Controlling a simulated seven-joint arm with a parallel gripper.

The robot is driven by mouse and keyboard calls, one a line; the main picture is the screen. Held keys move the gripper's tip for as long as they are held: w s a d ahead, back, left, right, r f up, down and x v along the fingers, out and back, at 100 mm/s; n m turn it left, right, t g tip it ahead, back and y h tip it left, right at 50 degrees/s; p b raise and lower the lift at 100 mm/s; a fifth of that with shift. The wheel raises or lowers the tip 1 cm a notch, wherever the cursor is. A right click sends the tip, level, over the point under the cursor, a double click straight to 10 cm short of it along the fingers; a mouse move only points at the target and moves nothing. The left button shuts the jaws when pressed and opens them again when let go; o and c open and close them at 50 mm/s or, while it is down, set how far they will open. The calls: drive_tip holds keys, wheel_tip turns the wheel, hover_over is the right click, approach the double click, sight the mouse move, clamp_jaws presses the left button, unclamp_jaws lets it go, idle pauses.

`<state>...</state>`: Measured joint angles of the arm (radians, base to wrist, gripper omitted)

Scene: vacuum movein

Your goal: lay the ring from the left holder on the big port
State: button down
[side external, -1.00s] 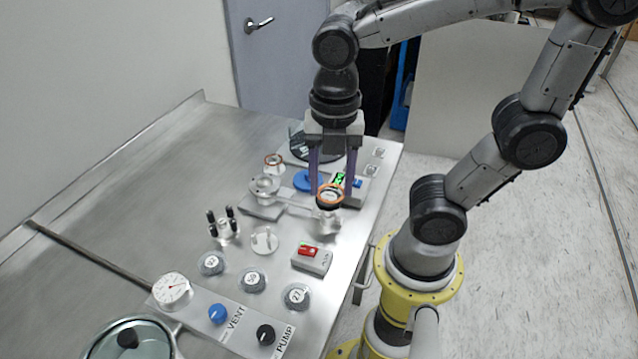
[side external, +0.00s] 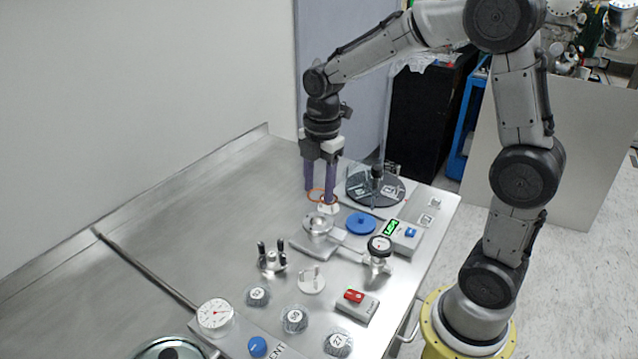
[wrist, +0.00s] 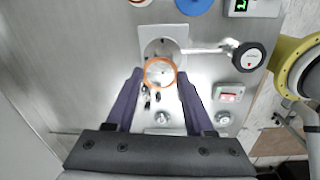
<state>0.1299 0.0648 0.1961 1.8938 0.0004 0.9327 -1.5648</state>
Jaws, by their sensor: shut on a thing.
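My gripper (side external: 320,193) is shut on an orange ring (side external: 317,195), held in the air between its two purple fingertips. In the wrist view the ring (wrist: 160,71) lies flat-on between the fingertips, with a pale round centre. The big port (side external: 318,225) is a round metal flange on a square plate, below the ring in the side view. In the wrist view the ring overlaps the lower part of the port (wrist: 163,47), so that part is hidden. A white holder (side external: 328,209) stands behind the port in the side view, partly hidden by a finger.
A black-knobbed valve (side external: 380,246) joins the port by a pipe. A blue disc (side external: 361,223), a green-display box (side external: 403,235), a black-pinned stand (side external: 271,258) and a red-switch box (side external: 356,304) stand around. The bench at left is bare.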

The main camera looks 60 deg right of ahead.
drive_tip(key=shift+f, duration=2.95)
drive_tip(key=shift+f, duration=0.5)
drive_tip(key=shift+c, duration=1)
unclamp_jaws()
drive_tip(key=shift+s, duration=0.15)
wheel_tip(320, 180, up, 14)
drive_tip(key=shift+s, duration=0.2)
drive_tip(key=shift+a, duration=0.1)
